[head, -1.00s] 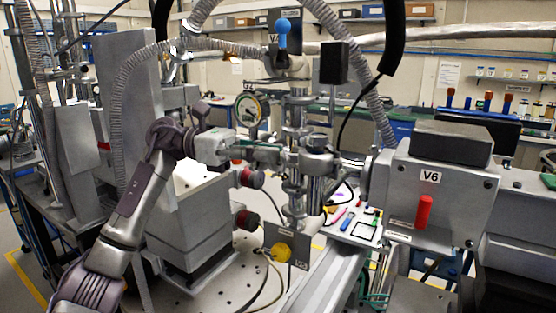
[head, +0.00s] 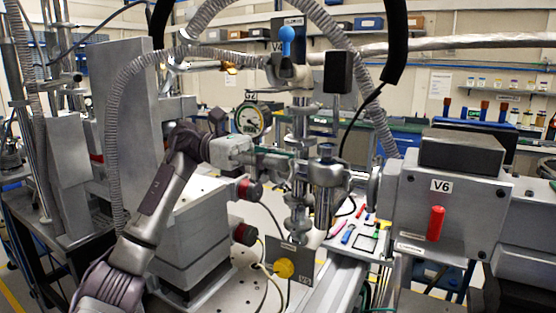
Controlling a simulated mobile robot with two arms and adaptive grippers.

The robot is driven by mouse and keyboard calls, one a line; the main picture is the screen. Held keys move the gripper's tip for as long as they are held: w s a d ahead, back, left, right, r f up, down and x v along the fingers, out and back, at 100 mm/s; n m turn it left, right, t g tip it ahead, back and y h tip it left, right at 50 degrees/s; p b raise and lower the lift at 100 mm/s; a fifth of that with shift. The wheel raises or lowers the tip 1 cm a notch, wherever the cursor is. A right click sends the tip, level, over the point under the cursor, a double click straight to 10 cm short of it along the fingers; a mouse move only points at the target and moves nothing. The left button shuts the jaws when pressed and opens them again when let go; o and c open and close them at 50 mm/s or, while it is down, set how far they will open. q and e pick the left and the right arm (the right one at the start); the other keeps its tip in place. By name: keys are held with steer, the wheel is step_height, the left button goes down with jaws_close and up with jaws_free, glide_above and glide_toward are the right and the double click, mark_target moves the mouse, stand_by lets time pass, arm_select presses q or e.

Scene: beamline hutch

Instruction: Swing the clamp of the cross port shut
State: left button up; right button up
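The cross port is a steel vertical fitting (head: 299,120) in the middle of the head view, with flanges above and below and a side branch toward the V6 box. At its crossing sit metal clamp parts (head: 333,176); whether the clamp is open or shut is hard to tell. My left gripper (head: 284,164) reaches in from the left, its grey fingers pointing right at the level of the crossing. Its fingertips are close to or touching the metal there, and the overlap hides whether they hold anything. My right gripper is not in view.
The V6 box (head: 466,210) with a red handle stands close on the right. A round gauge (head: 251,119) is just above my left gripper. A plate with a yellow knob (head: 284,269) hangs below the cross. Ribbed hoses (head: 114,150) arch overhead.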

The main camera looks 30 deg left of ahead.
arm_select(q)
steer(key=shift+o, duration=1.4)
steer(key=shift+w, duration=0.1)
steer(key=a, duration=1.2)
steer(key=shift+w, duration=0.3)
steer(key=shift+f, duration=0.1)
